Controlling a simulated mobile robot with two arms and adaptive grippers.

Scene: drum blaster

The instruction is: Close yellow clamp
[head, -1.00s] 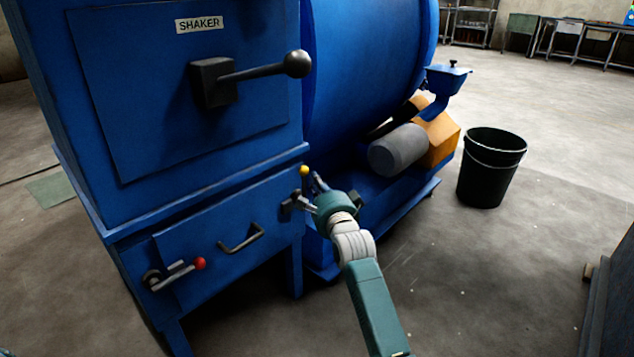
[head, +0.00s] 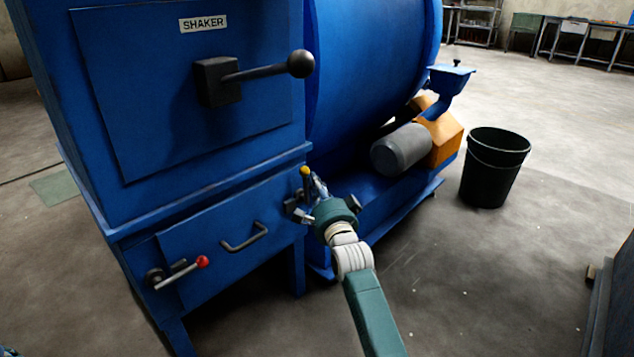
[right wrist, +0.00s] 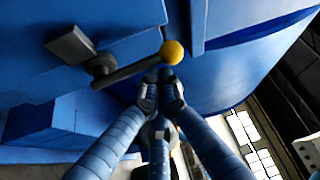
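The yellow clamp shows as a dark lever with a yellow ball end (head: 305,171) at the right edge of the lower blue panel. In the right wrist view, its yellow ball (right wrist: 172,53) and grey lever (right wrist: 130,72) lie just beyond my fingertips. The lever runs from its dark pivot at left to the ball. My right gripper (right wrist: 159,84) has its fingers drawn together at the tips, with nothing visible between them. The tips are close below the ball; contact cannot be told. In the head view, my right gripper (head: 318,186) hides part of the clamp's base. My left gripper is not seen.
The lower panel (head: 205,245) has a bar handle (head: 243,237) and a red-ended clamp (head: 178,272) at left. A large black-knobbed lever (head: 255,72) sits above. A grey motor (head: 401,149) is at right. A black bucket (head: 493,168) stands on open floor.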

